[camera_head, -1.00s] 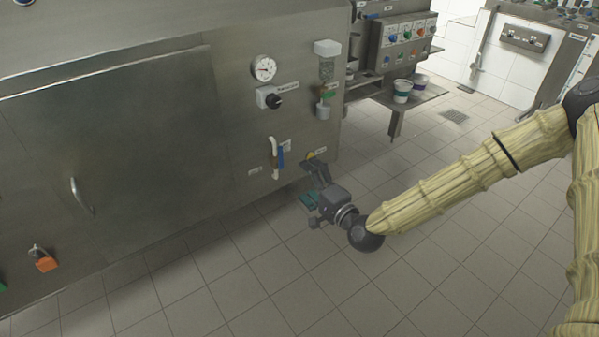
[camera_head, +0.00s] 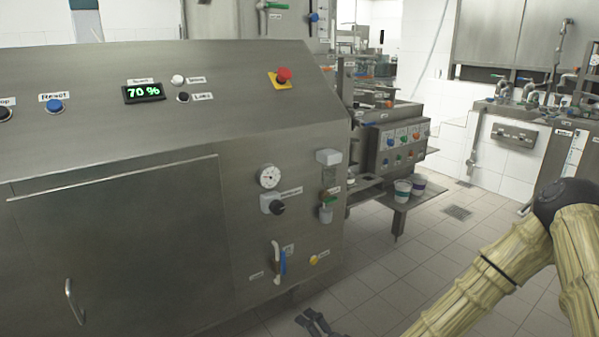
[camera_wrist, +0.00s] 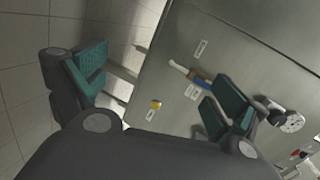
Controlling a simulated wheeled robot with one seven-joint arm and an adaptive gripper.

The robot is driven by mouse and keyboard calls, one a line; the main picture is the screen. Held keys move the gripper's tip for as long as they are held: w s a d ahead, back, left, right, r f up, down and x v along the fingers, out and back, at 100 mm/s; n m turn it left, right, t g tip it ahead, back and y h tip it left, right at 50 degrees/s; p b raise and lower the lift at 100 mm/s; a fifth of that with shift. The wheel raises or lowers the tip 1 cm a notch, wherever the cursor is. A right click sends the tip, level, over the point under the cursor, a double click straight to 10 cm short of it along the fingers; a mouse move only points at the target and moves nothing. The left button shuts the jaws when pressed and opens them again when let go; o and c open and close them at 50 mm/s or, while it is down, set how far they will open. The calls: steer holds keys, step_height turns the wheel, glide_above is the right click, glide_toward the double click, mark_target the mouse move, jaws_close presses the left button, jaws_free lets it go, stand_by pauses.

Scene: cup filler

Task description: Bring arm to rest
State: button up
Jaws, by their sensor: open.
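My gripper (camera_wrist: 160,95) is open and empty in the wrist view, with its two teal-padded fingers spread apart in front of the steel machine panel. In the head view only the dark tip of my gripper (camera_head: 316,322) shows at the bottom edge, below the machine's lower front corner. My arm (camera_head: 490,280) comes in from the right in a tan sleeve, partly cut off by the frame. The gripper looks apart from the panel.
The steel machine (camera_head: 170,120) fills the left, with a gauge (camera_head: 269,177), a black knob (camera_head: 277,207), a blue-and-white handle (camera_head: 279,262) and a display (camera_head: 143,92) reading 70 %. Cups (camera_head: 403,191) stand on a shelf behind. Tiled floor (camera_head: 370,300) is free at the bottom centre.

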steer(key=s+d+f+n+g+h, duration=0.2)
steer(key=s+d+f+g, duration=0.1)
steer(key=s+f, duration=0.55)
steer(key=s+d+f+n+g+h, duration=0.2)
steer(key=s+f+g, duration=0.1)
steer(key=s+f, duration=0.55)
steer(key=s+d+f+n+g+h, duration=0.2)
steer(key=s+d+f+g+h, duration=0.1)
steer(key=s+d, duration=0.5)
steer(key=s+d+f+n+g+h, duration=0.2)
steer(key=s+d+n+g, duration=0.1)
steer(key=s+d, duration=0.55)
step_height(320, 180, up, 23)
steer(key=s+a+p, duration=0.1)
steer(key=p, duration=2.2)
steer(key=shift+s+a, duration=0.25)
steer(key=shift+a, duration=0.15)
